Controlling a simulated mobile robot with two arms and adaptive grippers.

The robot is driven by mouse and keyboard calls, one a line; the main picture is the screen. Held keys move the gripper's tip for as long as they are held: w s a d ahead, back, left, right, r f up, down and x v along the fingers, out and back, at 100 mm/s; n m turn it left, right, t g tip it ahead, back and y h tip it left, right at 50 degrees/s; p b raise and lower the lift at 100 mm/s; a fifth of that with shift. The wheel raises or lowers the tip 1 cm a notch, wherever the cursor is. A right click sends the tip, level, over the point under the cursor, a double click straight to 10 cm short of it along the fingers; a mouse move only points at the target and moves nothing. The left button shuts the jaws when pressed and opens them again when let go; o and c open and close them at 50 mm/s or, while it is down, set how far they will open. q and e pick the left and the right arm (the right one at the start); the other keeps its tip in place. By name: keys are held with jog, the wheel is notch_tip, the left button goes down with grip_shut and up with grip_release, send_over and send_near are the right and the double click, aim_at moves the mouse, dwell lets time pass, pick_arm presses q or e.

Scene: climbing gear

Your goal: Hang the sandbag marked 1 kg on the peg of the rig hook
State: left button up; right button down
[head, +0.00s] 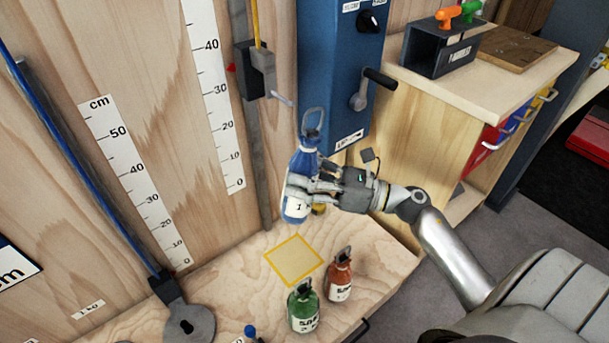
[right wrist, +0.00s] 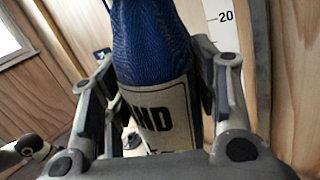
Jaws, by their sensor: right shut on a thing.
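The blue sandbag (head: 303,162) with a white label reading 1 is upright in my right gripper (head: 302,186), above the plywood bench. The fingers are shut around its labelled body, and its grey loop (head: 312,122) stands free on top. In the right wrist view the blue sandbag (right wrist: 150,45) sits between both fingers. The rig hook (head: 262,75) is a grey block on a vertical rail, and its pale peg (head: 282,98) sticks out to the right. In the picture the loop is right of and slightly below the peg, apart from it. My left gripper is not in view.
A green sandbag (head: 303,310) and a red-brown sandbag (head: 339,278) stand on the bench near a yellow-outlined square (head: 293,262), which is empty. A blue cabinet (head: 335,65) with a crank handle (head: 360,98) stands right of the rail, close behind the sandbag.

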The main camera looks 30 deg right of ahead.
jog(key=shift+w+a, duration=0.15)
jog(key=shift+w, duration=0.85)
jog(key=shift+w+a, duration=0.15)
jog(key=shift+w, duration=0.85)
pick_arm(q)
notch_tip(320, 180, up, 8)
jog(key=b, duration=0.2)
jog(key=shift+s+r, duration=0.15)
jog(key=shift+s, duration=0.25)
pick_arm(e)
jog(key=w+f, duration=0.1)
jog(key=w, duration=0.5)
jog(key=shift+w+a+f, duration=0.15)
jog(key=shift+w+a, duration=0.1)
jog(key=shift+a, duration=0.2)
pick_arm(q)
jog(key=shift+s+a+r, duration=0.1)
